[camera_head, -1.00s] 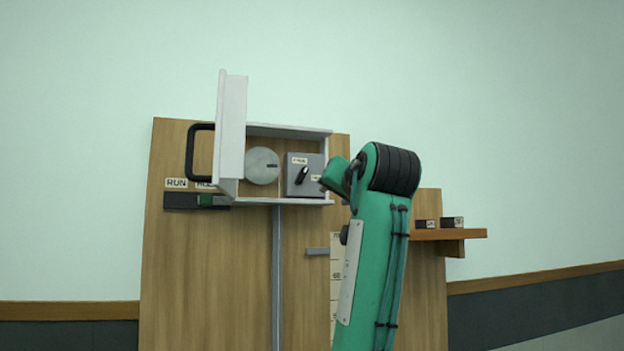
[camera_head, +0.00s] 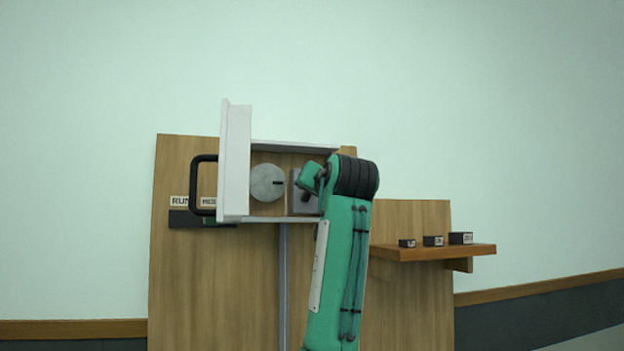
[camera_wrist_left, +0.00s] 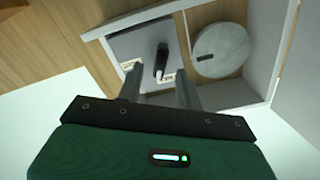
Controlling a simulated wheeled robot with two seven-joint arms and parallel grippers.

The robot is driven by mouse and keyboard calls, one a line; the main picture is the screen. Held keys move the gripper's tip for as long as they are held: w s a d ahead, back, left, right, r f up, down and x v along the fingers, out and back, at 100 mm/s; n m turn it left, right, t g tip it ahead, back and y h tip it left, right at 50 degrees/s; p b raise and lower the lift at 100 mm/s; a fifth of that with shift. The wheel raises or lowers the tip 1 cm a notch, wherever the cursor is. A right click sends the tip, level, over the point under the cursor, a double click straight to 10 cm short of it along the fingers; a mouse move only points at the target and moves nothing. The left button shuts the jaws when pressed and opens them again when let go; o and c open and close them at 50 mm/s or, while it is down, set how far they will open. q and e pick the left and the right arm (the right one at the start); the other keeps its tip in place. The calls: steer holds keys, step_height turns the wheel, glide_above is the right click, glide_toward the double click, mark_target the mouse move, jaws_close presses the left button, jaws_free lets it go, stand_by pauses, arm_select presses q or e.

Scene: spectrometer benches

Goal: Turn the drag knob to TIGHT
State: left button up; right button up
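The drag knob (camera_wrist_left: 161,58) is a black lever on a grey square box (camera_wrist_left: 140,42) inside an open white case. Two small white labels sit on the box beside the knob; their words are too small to read. The box also shows in the head view (camera_head: 299,205), where my wrist covers most of it and hides the knob. My left gripper (camera_wrist_left: 159,76) is open in the left wrist view, its two fingers apart with the knob's near end lined up between them. I cannot tell whether they touch it. My right gripper is not in view.
A grey disc (camera_head: 267,183) is next to the box inside the white case (camera_head: 295,146). The case's open door (camera_head: 235,160), with a black handle (camera_head: 195,185), stands out at the left. A wooden shelf (camera_head: 430,252) at the right holds three small dark blocks.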

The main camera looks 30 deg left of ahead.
arm_select(q)
steer(key=shift+p+x, duration=0.35)
steer(key=shift+x, duration=0.7)
steer(key=shift+c, duration=0.7)
jaws_close()
